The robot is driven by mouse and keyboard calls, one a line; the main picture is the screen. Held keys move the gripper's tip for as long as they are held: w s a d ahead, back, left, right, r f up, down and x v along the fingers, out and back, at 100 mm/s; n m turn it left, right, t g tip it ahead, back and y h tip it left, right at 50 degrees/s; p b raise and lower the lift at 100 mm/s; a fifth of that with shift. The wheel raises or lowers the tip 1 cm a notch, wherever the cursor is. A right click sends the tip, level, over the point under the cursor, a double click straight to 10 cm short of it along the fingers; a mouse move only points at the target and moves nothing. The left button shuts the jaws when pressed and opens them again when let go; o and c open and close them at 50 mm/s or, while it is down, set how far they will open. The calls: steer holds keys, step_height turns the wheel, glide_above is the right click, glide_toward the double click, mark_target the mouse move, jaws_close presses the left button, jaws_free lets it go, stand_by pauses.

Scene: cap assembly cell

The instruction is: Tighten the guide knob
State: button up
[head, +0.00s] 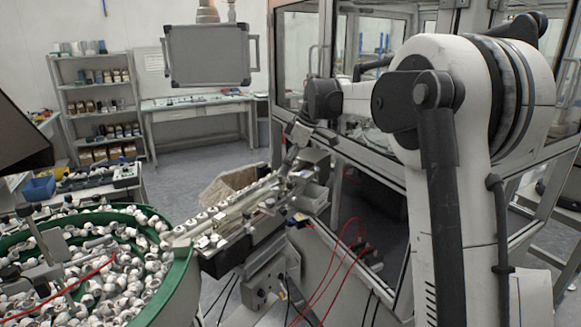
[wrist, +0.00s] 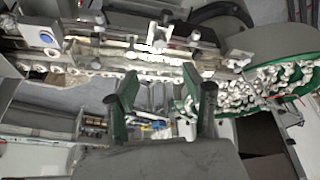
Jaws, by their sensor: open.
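My gripper (head: 293,150) hangs over the far end of the guide rail (head: 232,212) in the head view. In the wrist view the two dark fingers of my gripper (wrist: 166,95) stand wide apart with nothing between them. The guide rail (wrist: 140,57) runs across the upper part of that view, beyond the fingertips. Small clamps and dark knob-like parts (wrist: 165,18) sit along it. I cannot tell for sure which of them is the guide knob. No knob is visibly touched by the fingers.
A green-rimmed bowl feeder (head: 182,275) full of white caps stands at the left; it also shows in the wrist view (wrist: 308,62). A glazed machine enclosure (head: 385,160) stands close behind the rail. Red cables (head: 350,245) hang beside it. Shelves (head: 97,105) stand farther back.

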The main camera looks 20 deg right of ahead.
steer(key=shift+s+d+r, duration=0.3)
steer(key=shift+s, duration=0.2)
steer(key=m+g+h, duration=0.2)
steer(key=m+h, duration=0.2)
steer(key=m, duration=0.1)
glide_above(270, 201)
step_height(270, 201, down, 13)
steer(key=p, duration=0.2)
steer(key=shift+d+p, duration=0.1)
steer(key=shift+p, duration=0.3)
